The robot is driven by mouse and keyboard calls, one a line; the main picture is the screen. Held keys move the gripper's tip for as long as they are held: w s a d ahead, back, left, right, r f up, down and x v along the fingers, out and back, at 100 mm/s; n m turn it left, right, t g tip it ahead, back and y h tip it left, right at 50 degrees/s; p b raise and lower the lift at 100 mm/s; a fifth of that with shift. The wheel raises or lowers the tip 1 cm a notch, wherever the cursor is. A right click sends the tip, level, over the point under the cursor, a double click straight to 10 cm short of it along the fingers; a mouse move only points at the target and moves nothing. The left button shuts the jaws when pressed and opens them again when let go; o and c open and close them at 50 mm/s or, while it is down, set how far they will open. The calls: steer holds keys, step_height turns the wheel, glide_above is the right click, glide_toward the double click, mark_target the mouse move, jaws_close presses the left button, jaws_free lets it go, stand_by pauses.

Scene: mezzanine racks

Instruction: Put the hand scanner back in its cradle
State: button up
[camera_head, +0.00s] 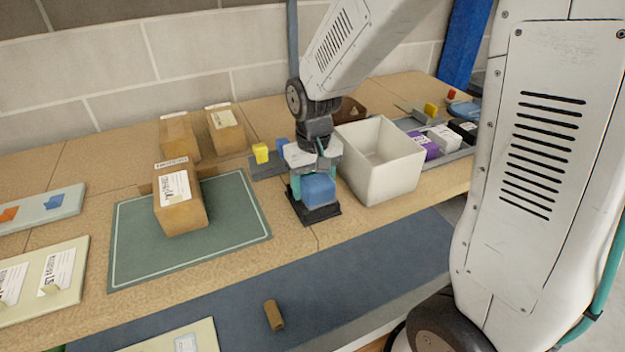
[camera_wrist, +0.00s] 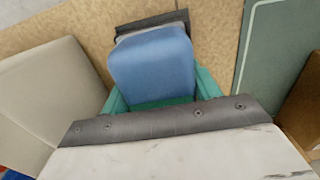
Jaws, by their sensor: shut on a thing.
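The blue block-like body that I take for the hand scanner (camera_head: 319,190) is between the teal fingers of my gripper (camera_head: 315,183). My gripper points down and is shut on it. In the wrist view the scanner (camera_wrist: 152,65) fills the space between the fingers (camera_wrist: 155,100), with a grey edge beyond it. A black base, seemingly the cradle (camera_head: 322,216), lies on the bench right under the scanner; its dark edge (camera_wrist: 150,22) shows past the scanner in the wrist view. I cannot tell whether the scanner is seated in it or just above it.
A white open bin (camera_head: 398,180) stands close right of my gripper. A carton (camera_head: 180,205) sits on a green mat (camera_head: 235,215) to the left, with two more cartons behind. Small yellow and blue blocks lie behind my gripper. A brown cylinder (camera_head: 274,315) lies in front.

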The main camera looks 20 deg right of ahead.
steer(key=shift+f, duration=0.2)
steer(key=o, duration=1.2)
steer(key=shift+o, duration=0.2)
step_height(320, 180, up, 8)
steer(key=shift+f, duration=0.1)
steer(key=s+g, duration=0.1)
steer(key=s, duration=0.2)
steer(key=shift+s+d+f, duration=0.1)
steer(key=shift+d, duration=0.05)
steer(key=s+d+r+t, duration=0.1)
steer(key=s+r, duration=0.3)
steer(key=s, duration=0.5)
steer(key=s+d+r+t, duration=0.1)
steer(key=s+r, duration=0.3)
steer(key=s, duration=0.5)
steer(key=shift+s+d, duration=0.2)
steer(key=shift+d, duration=0.15)
